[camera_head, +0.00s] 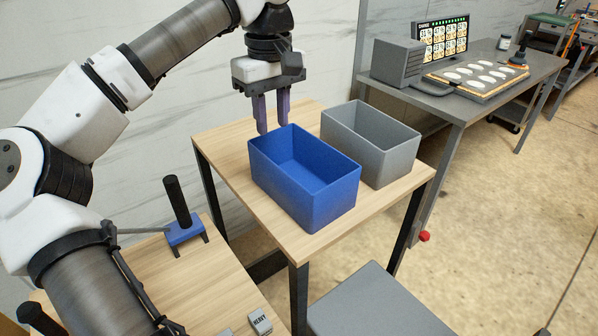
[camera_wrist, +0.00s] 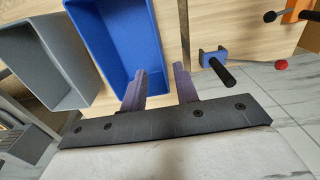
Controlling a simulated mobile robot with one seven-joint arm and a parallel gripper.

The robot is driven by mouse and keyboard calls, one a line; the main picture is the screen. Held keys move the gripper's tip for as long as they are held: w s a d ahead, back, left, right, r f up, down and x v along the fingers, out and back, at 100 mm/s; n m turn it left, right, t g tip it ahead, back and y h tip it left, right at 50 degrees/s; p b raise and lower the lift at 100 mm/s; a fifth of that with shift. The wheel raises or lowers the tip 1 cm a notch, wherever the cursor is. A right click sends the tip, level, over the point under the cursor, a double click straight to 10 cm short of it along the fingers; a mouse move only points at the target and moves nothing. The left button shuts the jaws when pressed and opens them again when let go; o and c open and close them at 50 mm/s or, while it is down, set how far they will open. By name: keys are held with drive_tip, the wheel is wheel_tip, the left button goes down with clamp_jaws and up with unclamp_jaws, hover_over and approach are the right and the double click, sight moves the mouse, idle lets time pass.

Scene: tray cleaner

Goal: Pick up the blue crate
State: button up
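The blue crate (camera_head: 306,184) is an empty open-topped box on a small wooden table. It sits next to a grey crate (camera_head: 384,146). My gripper (camera_head: 272,115) points down above the crate's far left corner, with its two purple fingers apart. In the wrist view, the blue crate (camera_wrist: 122,45) fills the upper middle. There my gripper (camera_wrist: 162,85) is open, with one finger over the crate's edge area and the other over the wood outside it. Nothing is between the fingers except possibly the wall line; contact cannot be told.
The wooden table (camera_head: 232,150) has a bare strip left of the blue crate. A nearer wooden table (camera_head: 190,270) holds a blue tool with a black handle (camera_head: 182,215). A grey bench (camera_head: 500,70) with a tray of pale ovals stands at the back right.

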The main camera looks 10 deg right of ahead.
sight(276, 165)
wheel_tip(276, 165, down, 8)
drive_tip(key=shift+s+r+p, duration=0.1)
drive_tip(key=shift+r+p, duration=0.05)
drive_tip(key=shift+p, duration=0.4)
drive_tip(key=shift+f+p, duration=1.1)
drive_tip(key=shift+f, duration=1.5)
clamp_jaws()
drive_tip(key=shift+d, duration=0.1)
